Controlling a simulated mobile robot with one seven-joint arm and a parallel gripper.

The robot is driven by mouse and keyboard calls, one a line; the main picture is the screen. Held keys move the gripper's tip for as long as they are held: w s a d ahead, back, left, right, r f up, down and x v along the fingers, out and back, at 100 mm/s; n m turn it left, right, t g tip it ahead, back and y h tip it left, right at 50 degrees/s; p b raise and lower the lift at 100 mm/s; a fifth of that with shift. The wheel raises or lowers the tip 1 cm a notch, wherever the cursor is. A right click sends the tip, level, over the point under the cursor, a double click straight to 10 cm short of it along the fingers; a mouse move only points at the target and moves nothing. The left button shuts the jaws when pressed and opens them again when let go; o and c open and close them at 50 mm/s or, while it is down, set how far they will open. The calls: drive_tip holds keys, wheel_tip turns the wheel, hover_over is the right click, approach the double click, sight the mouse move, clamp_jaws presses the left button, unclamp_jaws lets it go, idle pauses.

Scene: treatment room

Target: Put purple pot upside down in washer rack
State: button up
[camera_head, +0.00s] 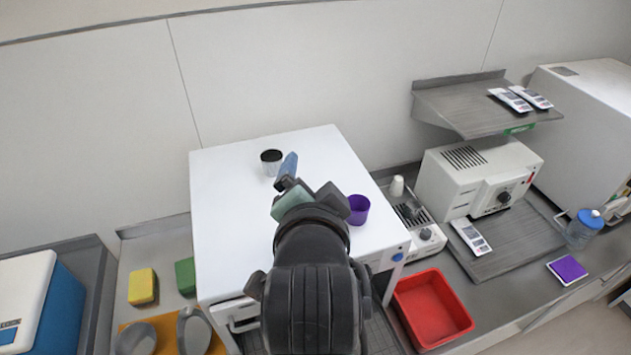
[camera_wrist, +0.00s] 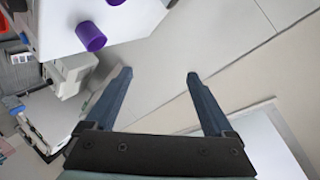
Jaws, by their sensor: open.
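The purple pot (camera_head: 358,209) stands on the top of the white cabinet (camera_head: 230,185), just right of my wrist in the head view. It also shows at the upper left in the wrist view (camera_wrist: 91,37). A small slotted grey rack (camera_head: 410,213) on a white unit, which looks like the washer rack, is right of the cabinet, with a white cup (camera_head: 396,186) at its back. My gripper (camera_wrist: 159,75) is open, with nothing between its fingers. It is above the cabinet top, to the left of the pot and apart from it. My arm hides part of the cabinet.
A dark-topped jar (camera_head: 271,161) stands on the cabinet near my gripper. A red tray (camera_head: 433,308) lies right of the cabinet's front. A white appliance (camera_head: 480,177) and a grey shelf (camera_head: 470,105) rise beyond the rack. The cabinet's left top is clear.

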wheel_tip(320, 180, up, 18)
drive_tip(key=s+n+t, duration=0.1)
drive_tip(key=n+t, duration=0.3)
drive_tip(key=t, duration=0.2)
drive_tip(key=s+r+n+t, duration=0.2)
drive_tip(key=s+r+t, duration=0.2)
drive_tip(key=r, duration=0.5)
drive_tip(key=s+r+n+t, duration=0.3)
drive_tip(key=s+r, duration=0.3)
drive_tip(key=r, duration=0.2)
drive_tip(key=shift+s+d+r+n+t, duration=0.25)
drive_tip(key=shift+s+r+n+t, duration=0.05)
drive_tip(key=shift+r+t, duration=0.1)
drive_tip(key=shift+f, duration=0.1)
